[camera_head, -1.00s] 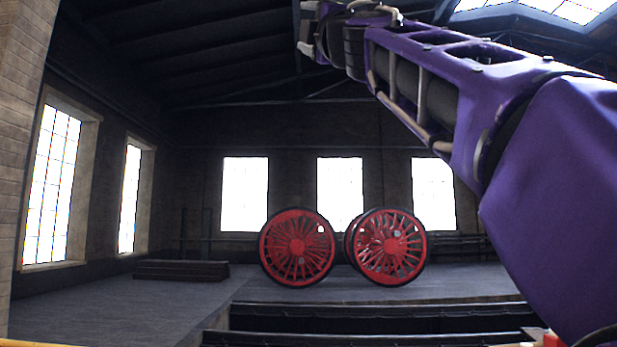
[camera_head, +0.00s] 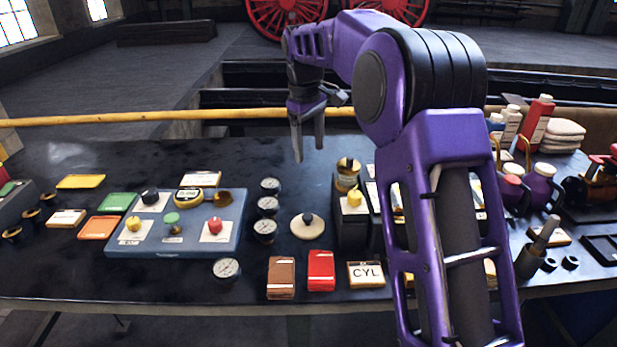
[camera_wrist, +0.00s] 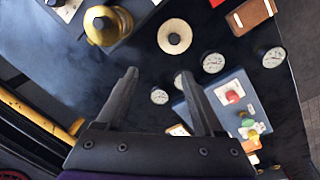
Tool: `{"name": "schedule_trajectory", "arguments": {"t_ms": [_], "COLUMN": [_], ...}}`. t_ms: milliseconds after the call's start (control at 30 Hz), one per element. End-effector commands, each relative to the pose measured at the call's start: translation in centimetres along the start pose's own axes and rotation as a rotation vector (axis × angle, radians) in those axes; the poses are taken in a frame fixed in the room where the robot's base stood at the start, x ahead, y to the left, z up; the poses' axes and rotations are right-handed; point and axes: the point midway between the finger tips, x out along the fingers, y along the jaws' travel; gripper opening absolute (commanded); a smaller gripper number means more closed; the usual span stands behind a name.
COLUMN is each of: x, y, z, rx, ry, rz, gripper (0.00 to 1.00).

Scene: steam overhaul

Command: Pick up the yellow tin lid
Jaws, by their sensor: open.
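I cannot tell for sure which piece is the yellow tin lid. One round yellow piece with a pale label (camera_head: 199,180) lies at the back of the blue tray (camera_head: 240,243). Another yellow tin with a dark band (camera_head: 347,175) stands at the back of a black block; what looks like its domed gold top shows at the upper left of the wrist view (camera_wrist: 104,28). My gripper (camera_head: 308,154) is open and empty, fingers pointing down, above the rear of the bench, left of that tin. In the wrist view the fingers (camera_wrist: 158,74) are apart with nothing between them.
The dark bench (camera_head: 130,285) holds several gauges (camera_head: 226,268), a pale knobbed disc (camera_head: 307,226), red (camera_head: 320,271) and brown (camera_head: 281,278) blocks and a CYL card (camera_head: 366,274). A yellow rail (camera_head: 120,117) runs behind. Bottles (camera_head: 537,120) crowd the right.

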Motion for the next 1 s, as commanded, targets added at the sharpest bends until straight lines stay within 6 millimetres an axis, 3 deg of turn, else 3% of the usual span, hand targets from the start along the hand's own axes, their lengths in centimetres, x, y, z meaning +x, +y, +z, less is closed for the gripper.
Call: {"name": "schedule_trajectory", "arguments": {"t_ms": [133, 600, 1000], "x": [1.7, 11.1, 14.9], "y": [-1.7, -2.7, -3.0], "z": [0.8, 1.0, 1.2], "rx": [-0.009, -0.009, -0.008], "ry": [-0.026, -0.027, -0.026], "rz": [-0.104, -0.104, -0.103], "gripper": [0.69, 0.69, 0.69]}}
